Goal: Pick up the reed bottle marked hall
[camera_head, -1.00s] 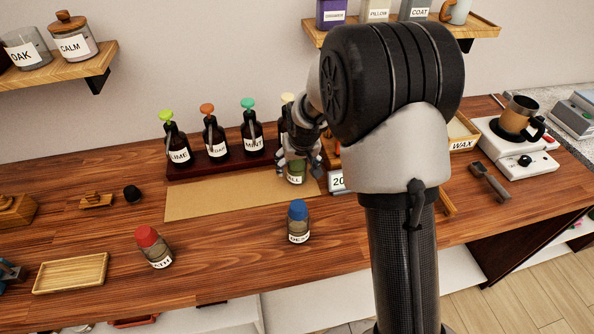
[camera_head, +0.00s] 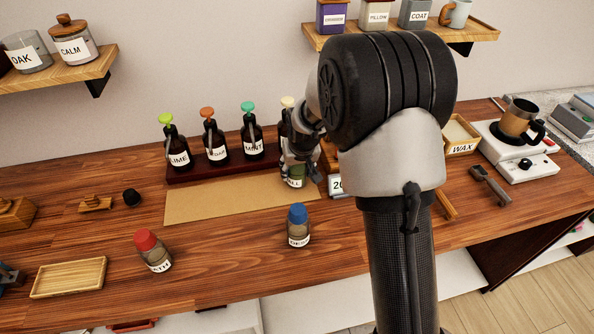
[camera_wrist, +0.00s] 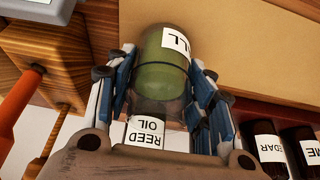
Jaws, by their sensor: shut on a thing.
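The reed bottle (camera_head: 295,181) has green contents and a white label. The label's end reads "LL" in the wrist view, and a second label there reads "REED OIL". It is at the right end of the tan mat, in front of the dropper rack. My gripper (camera_wrist: 160,75) is shut around the bottle (camera_wrist: 163,65), with blue-and-white fingers on both sides. In the head view my gripper (camera_head: 300,158) covers its upper part. I cannot tell whether its base touches the mat.
Dropper bottles marked LIME (camera_head: 177,147), a partly hidden name and MINT (camera_head: 252,138) stand behind. A blue-capped bottle (camera_head: 298,226) and red-capped bottle (camera_head: 152,251) stand in front. A card (camera_head: 337,186) is close right. The mat (camera_head: 215,202) has free room.

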